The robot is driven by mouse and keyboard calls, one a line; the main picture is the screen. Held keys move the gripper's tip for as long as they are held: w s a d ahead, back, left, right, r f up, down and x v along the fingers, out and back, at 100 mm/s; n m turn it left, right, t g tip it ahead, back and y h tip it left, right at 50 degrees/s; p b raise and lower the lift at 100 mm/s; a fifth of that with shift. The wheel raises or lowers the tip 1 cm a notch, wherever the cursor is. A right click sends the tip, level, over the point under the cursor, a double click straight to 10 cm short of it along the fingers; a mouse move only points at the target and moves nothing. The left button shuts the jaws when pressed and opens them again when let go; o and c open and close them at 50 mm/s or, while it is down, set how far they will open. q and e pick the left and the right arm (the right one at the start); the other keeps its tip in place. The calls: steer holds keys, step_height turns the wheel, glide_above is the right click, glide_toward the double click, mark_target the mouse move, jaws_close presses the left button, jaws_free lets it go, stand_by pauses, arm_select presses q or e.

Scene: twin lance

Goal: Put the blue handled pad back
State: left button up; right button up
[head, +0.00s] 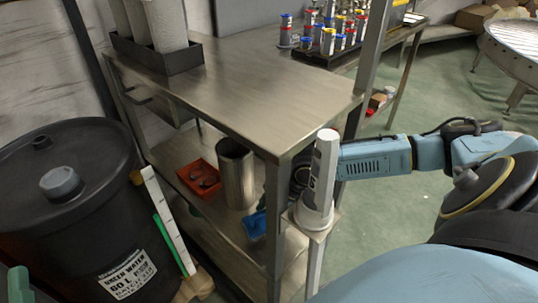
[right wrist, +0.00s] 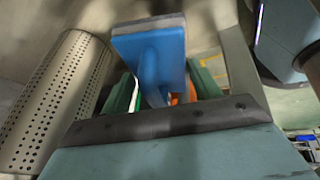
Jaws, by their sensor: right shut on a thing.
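The blue handled pad (head: 254,223) shows low beside the table's front post in the head view, at the level of the lower shelf. In the right wrist view the pad (right wrist: 150,42) has a blue body with a grey edge, and its handle lies between my green fingers. My right gripper (right wrist: 160,90) is shut on that handle. In the head view my right arm comes in from the right and passes behind the post, which hides most of the gripper. I cannot tell whether the pad touches the shelf.
The steel table's lower shelf (head: 182,157) holds a red tray (head: 199,178) and a metal cylinder (head: 236,172), which is perforated in the right wrist view (right wrist: 52,105). A white bottle-like column (head: 321,180) stands by the post. A black drum (head: 75,215) is at the left.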

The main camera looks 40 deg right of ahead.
steer(key=shift+f, duration=0.5)
steer(key=shift+f+b, duration=0.35)
steer(key=shift+f, duration=0.05)
step_height(320, 180, down, 3)
steer(key=shift+f+b, duration=0.2)
steer(key=shift+b, duration=0.8)
steer(key=shift+f, duration=0.35)
steer(key=o, duration=1.1)
arm_select(q)
steer(key=s+r+t, duration=0.1)
steer(key=s+r+t+h, duration=0.1)
steer(key=t, duration=0.1)
steer(key=s+r+t, duration=0.1)
steer(key=t, duration=0.1)
steer(key=shift+s+a+r+h, duration=0.3)
steer(key=shift+s+a+r, duration=0.05)
steer(key=shift+a+r, duration=0.05)
arm_select(e)
steer(key=shift+r, duration=0.1)
